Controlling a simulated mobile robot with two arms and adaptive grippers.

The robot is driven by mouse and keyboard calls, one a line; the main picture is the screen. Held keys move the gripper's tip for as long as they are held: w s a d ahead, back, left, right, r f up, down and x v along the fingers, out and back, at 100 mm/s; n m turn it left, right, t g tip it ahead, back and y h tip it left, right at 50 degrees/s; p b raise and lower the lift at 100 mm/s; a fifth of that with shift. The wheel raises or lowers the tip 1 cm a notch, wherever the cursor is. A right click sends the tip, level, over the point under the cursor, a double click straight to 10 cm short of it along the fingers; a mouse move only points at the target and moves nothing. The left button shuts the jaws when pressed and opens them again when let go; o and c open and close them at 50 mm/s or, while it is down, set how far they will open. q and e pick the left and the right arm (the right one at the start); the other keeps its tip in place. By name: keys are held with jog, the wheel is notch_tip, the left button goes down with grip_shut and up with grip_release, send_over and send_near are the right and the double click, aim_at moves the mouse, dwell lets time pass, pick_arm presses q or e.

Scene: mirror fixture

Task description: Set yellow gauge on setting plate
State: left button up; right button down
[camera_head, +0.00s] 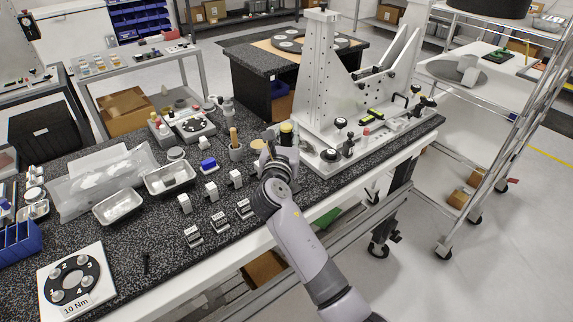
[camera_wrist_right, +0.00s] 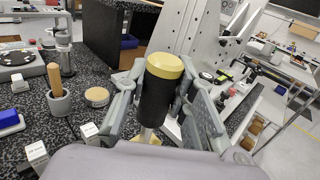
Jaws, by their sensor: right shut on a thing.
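The yellow gauge, a black cylinder with a yellow top, shows in the head view (camera_head: 287,127) and upright, slightly tilted, in the wrist view (camera_wrist_right: 160,95). My right gripper (camera_head: 279,150) is shut on it, with one grey finger on each side in the wrist view (camera_wrist_right: 158,100). The gauge's lower end is partly hidden, so I cannot tell whether it touches the bench. I cannot tell for sure which item is the setting plate. A grey plate with a dark disc (camera_head: 193,125) stands on the bench at the back left. My left gripper is not in view.
The tall white fixture (camera_head: 318,80) stands close to the right of my gripper. A mortar with a wooden handle (camera_head: 236,151) and a round tan-topped piece (camera_head: 258,144) are to its left. Several small blocks, metal trays (camera_head: 118,206) and a "10 Nm" plate (camera_head: 98,294) lie further left.

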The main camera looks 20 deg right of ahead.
jog(key=shift+f, duration=0.3)
jog(key=c, duration=1.2)
grip_release()
jog(key=shift+c, duration=0.2)
jog(key=shift+f, duration=0.1)
jog(key=v, duration=1.2)
